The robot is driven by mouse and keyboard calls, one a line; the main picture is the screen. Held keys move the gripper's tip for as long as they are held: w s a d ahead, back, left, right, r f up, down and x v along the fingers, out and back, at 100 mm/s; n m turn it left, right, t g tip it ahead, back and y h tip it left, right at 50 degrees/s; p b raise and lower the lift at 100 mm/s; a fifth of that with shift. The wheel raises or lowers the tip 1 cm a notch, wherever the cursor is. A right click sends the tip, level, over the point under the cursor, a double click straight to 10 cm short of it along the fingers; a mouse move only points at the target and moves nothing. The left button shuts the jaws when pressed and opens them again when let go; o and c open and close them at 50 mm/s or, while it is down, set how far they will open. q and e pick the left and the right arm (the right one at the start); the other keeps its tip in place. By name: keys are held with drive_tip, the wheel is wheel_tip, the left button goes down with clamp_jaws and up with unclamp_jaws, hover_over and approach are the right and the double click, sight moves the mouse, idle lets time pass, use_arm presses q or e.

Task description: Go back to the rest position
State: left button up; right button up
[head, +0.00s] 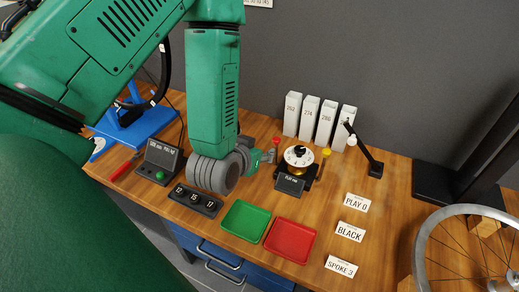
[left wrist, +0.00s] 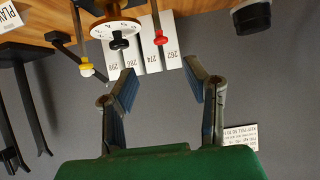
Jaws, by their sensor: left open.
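My left arm reaches in from the left in the head view. My left gripper (head: 264,156) is just left of the dial device (head: 298,156), close to its red knob (head: 277,141); whether they touch is unclear. In the left wrist view, the left gripper (left wrist: 162,85) has its fingers spread, with nothing between them. That view shows the white dial (left wrist: 115,28), the red knob (left wrist: 160,37) and a yellow knob (left wrist: 86,69) upside down, beyond the fingers. My right gripper is in neither view.
Several white boxes (head: 308,117) stand behind the device. A black lamp-like stand (head: 374,167) is to its right. Green (head: 245,221) and red (head: 290,240) trays lie in front, with label cards (head: 350,231) nearby. A spoked wheel (head: 424,245) stands at the right.

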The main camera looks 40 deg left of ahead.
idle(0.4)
use_arm(q)
drive_tip(key=s+d+f+g, duration=0.1)
drive_tip(key=s+f, duration=0.2)
drive_tip(key=s+d+f+m+g+h, duration=0.1)
drive_tip(key=s+f+g, duration=0.1)
drive_tip(key=s+f, duration=0.1)
drive_tip(key=s+d+f+g+h+p, duration=0.1)
drive_tip(key=s+f+g, duration=0.1)
drive_tip(key=s+f, duration=0.1)
drive_tip(key=shift+s+d+f+m, duration=0.25)
drive_tip(key=shift+s+f+m, duration=0.15)
drive_tip(key=shift+f, duration=0.1)
drive_tip(key=s+f+g, duration=0.2)
drive_tip(key=s+g, duration=0.1)
drive_tip(key=s, duration=0.3)
drive_tip(key=s+d+f+m+g, duration=0.1)
drive_tip(key=s+f+g, duration=0.1)
drive_tip(key=s, duration=0.5)
drive_tip(key=shift+d+f+g+h, duration=0.3)
drive_tip(key=shift+f+g, duration=0.1)
drive_tip(key=shift+f, duration=0.35)
